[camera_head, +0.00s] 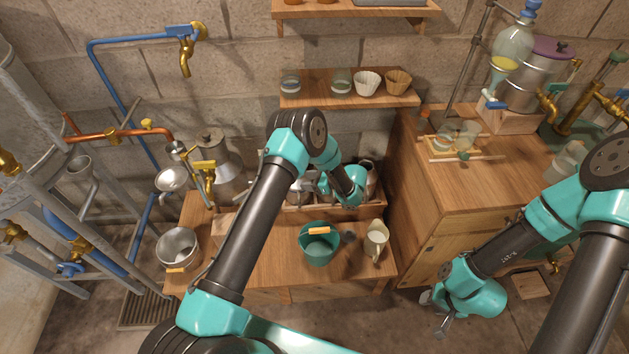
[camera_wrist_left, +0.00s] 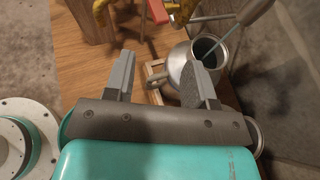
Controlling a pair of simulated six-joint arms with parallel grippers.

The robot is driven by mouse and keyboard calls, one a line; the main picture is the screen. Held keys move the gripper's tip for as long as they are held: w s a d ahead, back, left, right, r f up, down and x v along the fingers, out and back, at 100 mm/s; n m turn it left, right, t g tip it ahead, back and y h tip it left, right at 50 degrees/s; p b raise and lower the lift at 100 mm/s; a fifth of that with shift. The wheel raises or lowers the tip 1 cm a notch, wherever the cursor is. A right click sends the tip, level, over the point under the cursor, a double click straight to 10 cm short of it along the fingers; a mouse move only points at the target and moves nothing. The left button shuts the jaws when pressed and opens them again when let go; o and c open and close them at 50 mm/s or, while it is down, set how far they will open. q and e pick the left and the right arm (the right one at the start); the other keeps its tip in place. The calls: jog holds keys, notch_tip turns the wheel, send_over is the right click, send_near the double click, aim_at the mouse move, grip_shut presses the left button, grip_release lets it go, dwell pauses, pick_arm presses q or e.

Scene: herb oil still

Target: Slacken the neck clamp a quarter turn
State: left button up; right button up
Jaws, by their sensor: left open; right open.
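I cannot make out the neck clamp for certain in either view. A metal still pot (camera_head: 218,160) stands at the back left, with yellow-handled brass taps (camera_head: 206,168) in front of it. My left gripper (camera_head: 325,184) is over the back of the low wooden bench, partly hidden by its own wrist. In the left wrist view its two fingers (camera_wrist_left: 157,86) are apart with nothing held between them. Beyond the right finger is a metal can (camera_wrist_left: 208,50) with an open mouth, partly covered by that finger. My right gripper (camera_head: 436,314) is low at the right, open and empty.
On the bench (camera_head: 270,262) are a teal bucket (camera_head: 320,247) and a pale jug (camera_head: 376,240). A steel pot (camera_head: 178,248) is at left. A higher wooden counter (camera_head: 510,185) at right holds glassware. A red part (camera_wrist_left: 158,12) shows beyond the left fingers.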

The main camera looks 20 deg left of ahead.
pick_arm(q)
jog(key=x, duration=1.4)
jog(key=shift+a, duration=0.35)
